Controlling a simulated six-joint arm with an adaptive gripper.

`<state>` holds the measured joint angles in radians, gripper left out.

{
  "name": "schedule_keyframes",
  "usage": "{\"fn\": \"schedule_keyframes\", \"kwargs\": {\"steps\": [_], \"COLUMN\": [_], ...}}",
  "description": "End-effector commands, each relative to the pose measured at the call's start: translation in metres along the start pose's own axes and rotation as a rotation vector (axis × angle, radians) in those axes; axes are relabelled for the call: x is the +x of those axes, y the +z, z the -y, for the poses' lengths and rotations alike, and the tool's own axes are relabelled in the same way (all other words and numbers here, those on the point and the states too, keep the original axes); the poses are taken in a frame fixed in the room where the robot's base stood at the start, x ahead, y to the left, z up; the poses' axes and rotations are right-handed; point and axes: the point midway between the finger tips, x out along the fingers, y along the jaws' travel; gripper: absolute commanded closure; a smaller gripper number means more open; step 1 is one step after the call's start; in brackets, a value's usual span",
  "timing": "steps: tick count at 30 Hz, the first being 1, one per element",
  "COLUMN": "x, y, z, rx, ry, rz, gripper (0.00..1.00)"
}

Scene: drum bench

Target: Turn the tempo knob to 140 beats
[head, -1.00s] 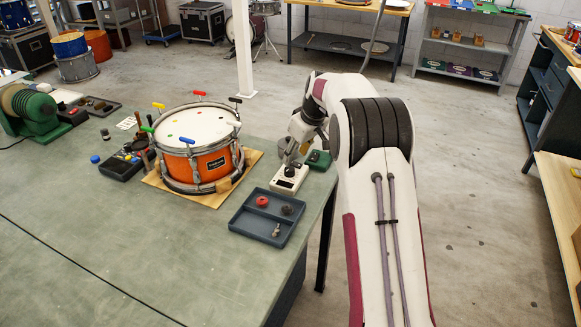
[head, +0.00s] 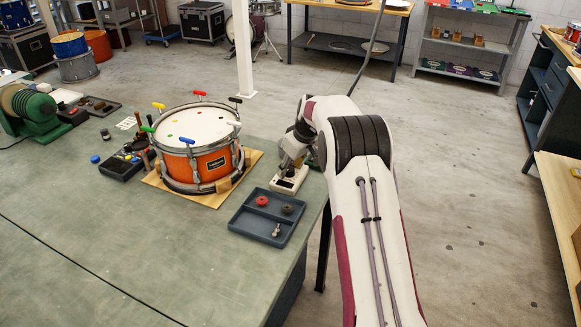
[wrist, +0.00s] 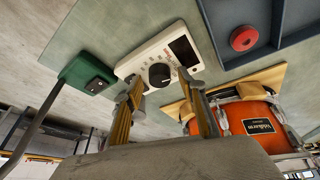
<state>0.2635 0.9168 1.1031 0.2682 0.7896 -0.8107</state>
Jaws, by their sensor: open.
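The tempo box is a small white unit (head: 288,180) on the bench beside the orange drum. In the wrist view its white face (wrist: 150,50) carries a dark display and a black round knob (wrist: 159,75) with a pale pointer mark. I cannot read a tempo value. My gripper (wrist: 168,92) is open. Its two fingers stand apart, one to each side of the knob in that view; I cannot tell whether they touch it. In the head view my gripper (head: 290,160) is over the box, and the knob is hidden behind it.
A green box (wrist: 88,77) with a cable stands next to the white unit. A blue-grey tray (head: 245,222) with a red disc (head: 262,201) lies in front. The orange drum (head: 196,160) sits on a wooden board. The bench edge is close on the right.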

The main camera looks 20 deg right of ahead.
Motion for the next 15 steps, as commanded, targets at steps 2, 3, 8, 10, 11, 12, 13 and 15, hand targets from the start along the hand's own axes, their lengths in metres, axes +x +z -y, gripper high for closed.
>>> {"fn": "schedule_keyframes", "kwargs": {"steps": [2,3,8,10,11,12,13,15], "x": [0.0008,0.0009,0.0008,0.0008,0.0007,0.0007,0.0007,0.0007], "y": [-0.0003,-0.0002,-0.0002,-0.0001,-0.0001,-0.0001,-0.0001,0.0], "z": [0.0,0.0,0.0001,0.0001,0.0001,0.0001,0.0001,0.0], "rx": [0.0,0.0,0.0,0.0,0.0,0.0,0.0,0.0], "ry": [0.0,0.0,0.0,0.0,0.0,0.0,0.0,0.0], "rz": [0.0,0.0,0.0,0.0,0.0,0.0,0.0,0.0], "gripper": [0.6,0.6,0.6,0.7,0.78,0.88,0.96,0.98]}}
